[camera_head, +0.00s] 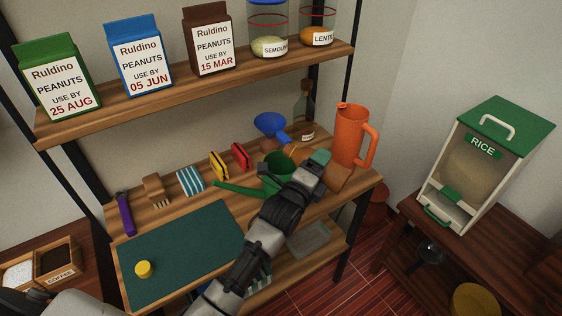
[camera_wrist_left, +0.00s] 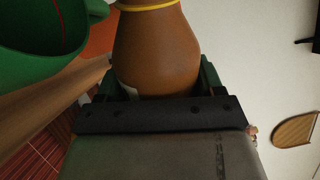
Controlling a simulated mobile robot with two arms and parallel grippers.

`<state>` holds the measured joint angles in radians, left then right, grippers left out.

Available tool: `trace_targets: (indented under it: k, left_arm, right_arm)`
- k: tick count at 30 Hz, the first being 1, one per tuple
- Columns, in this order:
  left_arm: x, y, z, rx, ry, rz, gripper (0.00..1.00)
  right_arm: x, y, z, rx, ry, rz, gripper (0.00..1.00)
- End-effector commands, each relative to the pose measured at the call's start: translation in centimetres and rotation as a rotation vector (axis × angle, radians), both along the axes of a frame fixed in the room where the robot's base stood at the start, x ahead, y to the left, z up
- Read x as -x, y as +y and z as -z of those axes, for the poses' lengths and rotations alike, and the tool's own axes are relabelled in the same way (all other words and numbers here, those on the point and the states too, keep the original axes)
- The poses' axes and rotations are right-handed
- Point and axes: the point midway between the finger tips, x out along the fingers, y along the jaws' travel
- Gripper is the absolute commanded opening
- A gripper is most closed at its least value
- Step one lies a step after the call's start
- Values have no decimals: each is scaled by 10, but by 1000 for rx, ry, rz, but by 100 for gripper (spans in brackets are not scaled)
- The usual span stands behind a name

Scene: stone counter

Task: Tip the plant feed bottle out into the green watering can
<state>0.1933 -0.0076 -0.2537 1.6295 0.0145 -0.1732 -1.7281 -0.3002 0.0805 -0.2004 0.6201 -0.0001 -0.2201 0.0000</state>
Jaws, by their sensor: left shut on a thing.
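The green watering can (camera_head: 277,168) stands on the wooden worktop, its long spout (camera_head: 237,189) pointing left. My left gripper (camera_head: 318,166) is beside it on the right, shut on the brown plant feed bottle (camera_head: 338,178). The bottle appears tilted, with its narrower end toward the can; the gripper hides part of it. In the left wrist view the brown bottle (camera_wrist_left: 155,55) sits between the green fingers, with a yellow band at its neck. Its mouth is out of view. The can (camera_wrist_left: 40,35) shows at upper left there, with a red line inside. Whether anything flows is not visible. My right gripper is not in view.
An orange jug (camera_head: 350,135) stands close behind the gripper. A blue funnel (camera_head: 270,122) and a glass bottle (camera_head: 304,112) are behind the can. A green mat (camera_head: 185,250) with a yellow piece (camera_head: 143,269) lies left. A shelf hangs above.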

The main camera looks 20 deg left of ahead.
Motion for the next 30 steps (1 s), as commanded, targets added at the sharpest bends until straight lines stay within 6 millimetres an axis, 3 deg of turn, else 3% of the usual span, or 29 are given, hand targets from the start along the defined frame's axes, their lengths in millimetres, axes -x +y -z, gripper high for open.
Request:
trace_targets:
  k: [30]
  left_arm:
    - [-1,2,-14,133,33,-1,42]
  right_arm:
    - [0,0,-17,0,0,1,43]
